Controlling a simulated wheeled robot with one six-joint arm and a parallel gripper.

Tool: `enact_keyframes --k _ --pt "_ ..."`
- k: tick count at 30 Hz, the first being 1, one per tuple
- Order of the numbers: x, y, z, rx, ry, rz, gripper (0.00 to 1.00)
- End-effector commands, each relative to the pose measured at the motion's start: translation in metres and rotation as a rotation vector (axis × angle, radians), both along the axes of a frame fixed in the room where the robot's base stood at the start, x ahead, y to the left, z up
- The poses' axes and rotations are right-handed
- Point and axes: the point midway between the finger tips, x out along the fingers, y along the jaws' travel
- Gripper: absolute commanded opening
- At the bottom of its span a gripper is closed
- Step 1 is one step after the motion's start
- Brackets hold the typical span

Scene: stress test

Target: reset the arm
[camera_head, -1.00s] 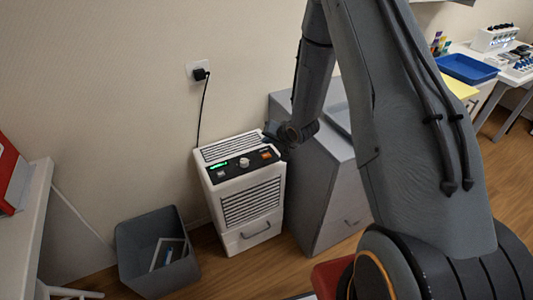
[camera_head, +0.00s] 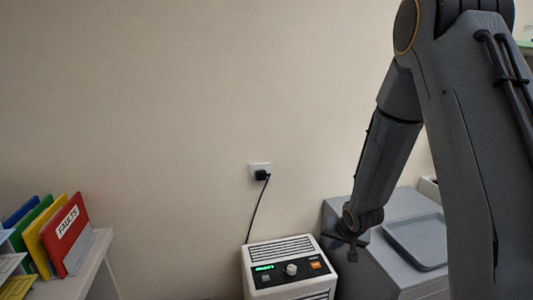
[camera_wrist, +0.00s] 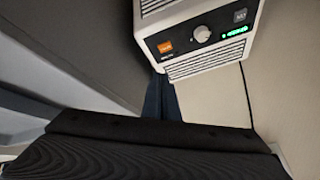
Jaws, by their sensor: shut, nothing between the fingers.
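My gripper (camera_head: 346,243) hangs at the end of my arm in the head view, just right of a white appliance and in front of a grey cabinet. In the wrist view its dark fingers (camera_wrist: 162,100) are together, with nothing seen between them. The white appliance (camera_head: 290,268) has a green lit display, a round knob and an orange button on top. It also shows upside down in the wrist view (camera_wrist: 200,35), beyond the fingertips. I see no contact between my gripper and it.
The grey cabinet (camera_head: 372,268) carries a grey tray (camera_head: 417,241) at right. A black plug (camera_head: 261,175) sits in a wall outlet, its cord running down behind the appliance. A white shelf (camera_head: 84,270) at left holds coloured binders, one red and marked FAULTS (camera_head: 68,232). The wall above is bare.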

Motion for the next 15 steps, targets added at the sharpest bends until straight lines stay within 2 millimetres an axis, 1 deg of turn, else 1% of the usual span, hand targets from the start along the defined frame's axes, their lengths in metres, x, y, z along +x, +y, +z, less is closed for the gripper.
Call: enact_keyframes --k 1,5,6,8,9,11,12,14,15 --pt "-0.015 0.0 0.016 -0.03 0.029 0.012 0.0" --pt "-0.063 -0.002 0.045 -0.1 0.131 0.052 0.0" --pt "-0.08 -0.001 0.053 -0.116 0.164 0.068 0.0" --pt "-0.105 0.001 0.065 -0.135 0.214 0.091 0.0" --pt "-0.123 0.002 0.073 -0.145 0.247 0.11 0.0" --pt "-0.15 0.005 0.083 -0.155 0.297 0.139 0.0" --pt "-0.168 0.008 0.09 -0.158 0.33 0.16 0.0" --pt "-0.194 0.013 0.099 -0.16 0.376 0.191 0.0" --pt "-0.21 0.015 0.103 -0.159 0.404 0.212 0.0"
